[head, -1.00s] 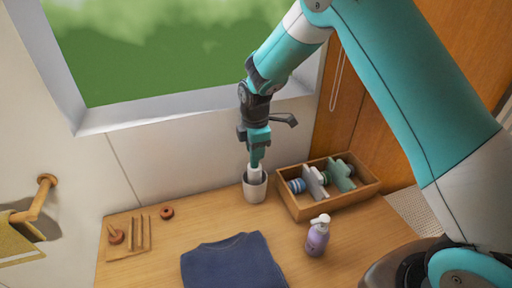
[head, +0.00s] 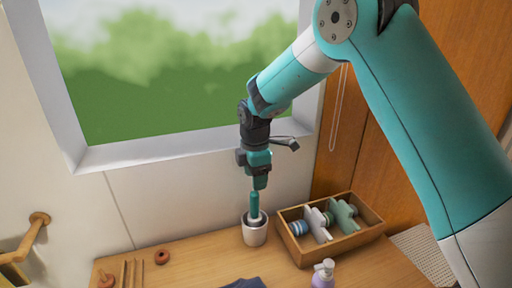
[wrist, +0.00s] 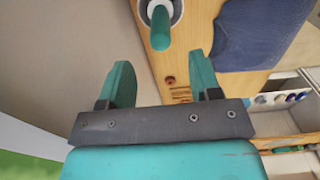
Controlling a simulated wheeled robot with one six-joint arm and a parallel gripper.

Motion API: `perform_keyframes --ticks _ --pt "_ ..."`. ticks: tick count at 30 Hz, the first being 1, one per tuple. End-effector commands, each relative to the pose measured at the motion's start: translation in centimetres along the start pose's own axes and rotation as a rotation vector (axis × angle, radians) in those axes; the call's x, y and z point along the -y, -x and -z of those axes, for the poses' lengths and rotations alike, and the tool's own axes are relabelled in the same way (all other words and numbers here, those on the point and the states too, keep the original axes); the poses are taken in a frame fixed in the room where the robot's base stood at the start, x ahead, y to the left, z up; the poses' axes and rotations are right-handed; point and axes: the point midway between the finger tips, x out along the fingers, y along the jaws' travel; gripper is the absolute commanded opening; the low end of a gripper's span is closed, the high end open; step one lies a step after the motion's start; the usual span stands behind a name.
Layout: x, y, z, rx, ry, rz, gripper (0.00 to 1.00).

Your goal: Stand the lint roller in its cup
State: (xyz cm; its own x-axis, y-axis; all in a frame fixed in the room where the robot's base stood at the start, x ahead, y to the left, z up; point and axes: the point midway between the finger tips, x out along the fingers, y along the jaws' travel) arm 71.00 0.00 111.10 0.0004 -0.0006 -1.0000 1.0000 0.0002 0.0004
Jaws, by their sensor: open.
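The lint roller (head: 254,205) stands in its cup (head: 255,236), teal handle up, leaning slightly; its pale roller end is mostly hidden inside the white cup. In the wrist view the teal handle (wrist: 160,28) and part of the cup rim (wrist: 178,10) show at the top edge. My gripper (head: 259,186) is above the handle, pointing down. In the wrist view my gripper (wrist: 163,66) is open, with nothing between its fingers, and the handle appears beyond the fingertips, apart from them.
A wooden box (head: 340,246) with several items stands right of the cup. A lavender pump bottle (head: 323,274) stands at the front. Dark blue folded cloth (wrist: 255,32) lies on the wooden top. A brown ring (head: 162,257) lies left. The wall and window are behind.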

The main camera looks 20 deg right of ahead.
Motion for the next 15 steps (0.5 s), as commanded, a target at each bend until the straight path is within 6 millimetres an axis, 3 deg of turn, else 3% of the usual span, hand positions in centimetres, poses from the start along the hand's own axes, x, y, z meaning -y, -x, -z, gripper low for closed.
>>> perform_keyframes --ticks 9,15 --pt "-0.1 7.9 0.0 -0.001 0.0 -0.006 0.58" --pt "0.0 11.2 0.0 -0.001 0.0 -0.003 0.58"
